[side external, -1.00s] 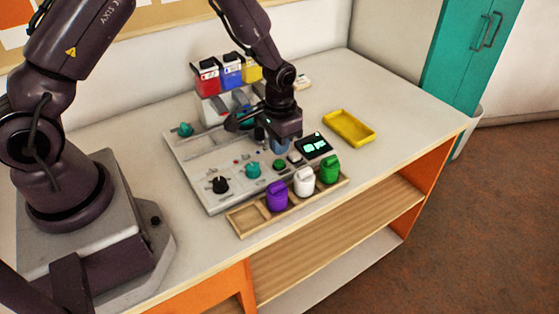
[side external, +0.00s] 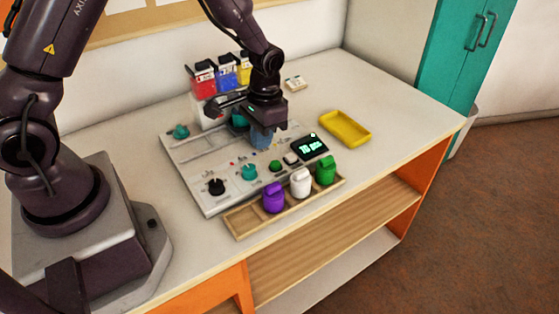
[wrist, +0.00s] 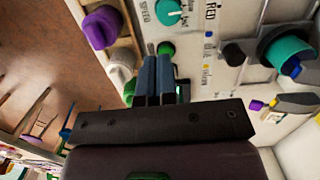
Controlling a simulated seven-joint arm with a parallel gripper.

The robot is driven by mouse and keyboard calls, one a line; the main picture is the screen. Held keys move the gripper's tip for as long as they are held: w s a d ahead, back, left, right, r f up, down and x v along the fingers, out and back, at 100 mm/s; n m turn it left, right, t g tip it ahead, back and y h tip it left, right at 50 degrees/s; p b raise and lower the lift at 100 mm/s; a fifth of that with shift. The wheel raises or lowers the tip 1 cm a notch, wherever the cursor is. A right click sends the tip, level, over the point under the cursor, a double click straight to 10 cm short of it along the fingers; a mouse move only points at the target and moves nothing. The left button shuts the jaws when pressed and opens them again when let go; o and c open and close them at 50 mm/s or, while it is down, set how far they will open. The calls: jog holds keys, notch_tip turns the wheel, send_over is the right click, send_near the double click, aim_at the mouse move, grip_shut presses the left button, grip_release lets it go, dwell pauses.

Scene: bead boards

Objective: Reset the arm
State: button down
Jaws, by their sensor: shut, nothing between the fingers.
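My gripper (side external: 262,138) is over the white control board (side external: 205,198), pointing down, with its blue fingers together and nothing between them. In the wrist view the two fingers of my gripper (wrist: 158,72) lie side by side, near a green button (wrist: 165,48). In the side view that button (side external: 275,165) is in front of the fingers. Whether the fingertips touch the board, I cannot tell.
The board carries a black knob (side external: 216,187), a teal knob (side external: 249,172) and a lit display (side external: 310,147). Purple (side external: 273,198), white (side external: 300,183) and green (side external: 325,171) jars stand in a wooden tray (side external: 243,220). A yellow tray (side external: 345,128) lies right.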

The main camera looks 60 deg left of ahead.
jog(key=s+r+t, duration=0.3)
jog(key=s+r, duration=0.5)
jog(key=r, duration=0.4)
jog(key=s+d+r+t, duration=0.1)
jog(key=s+r+t, duration=0.2)
jog(key=s+r, duration=0.5)
notch_tip(320, 180, up, 5)
jog(key=shift+d+f+t, duration=0.2)
jog(key=shift+d+t, duration=0.1)
jog(key=shift+t, duration=0.1)
